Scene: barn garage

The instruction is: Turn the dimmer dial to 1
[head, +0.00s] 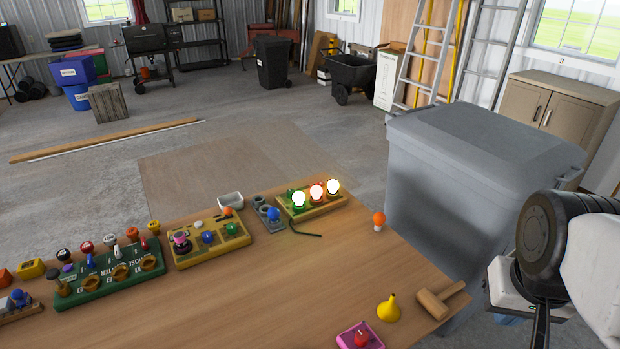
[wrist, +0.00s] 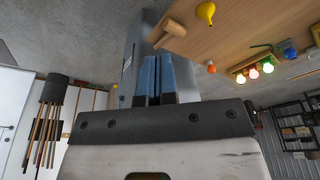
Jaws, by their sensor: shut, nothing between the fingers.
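A wooden table (head: 250,300) holds several small boards. A board with three lit bulbs (head: 310,204) stands at its far edge, and the bulbs also show in the wrist view (wrist: 252,72). Left of it is a yellow board (head: 207,246) with a pink-and-black knob (head: 181,243), a blue knob (head: 208,237) and a green knob (head: 232,229). I cannot tell which of these is the dimmer dial, and no number 1 is readable. My gripper (wrist: 157,62) is shut and empty, off the table's right side, well away from the boards.
A large grey bin (head: 480,150) stands against the table's right side. A wooden mallet (head: 440,300), yellow funnel-like piece (head: 388,308), orange bulb (head: 378,221) and pink board (head: 359,337) lie on the right part. A green board with pegs (head: 108,270) is at left. The table's middle is clear.

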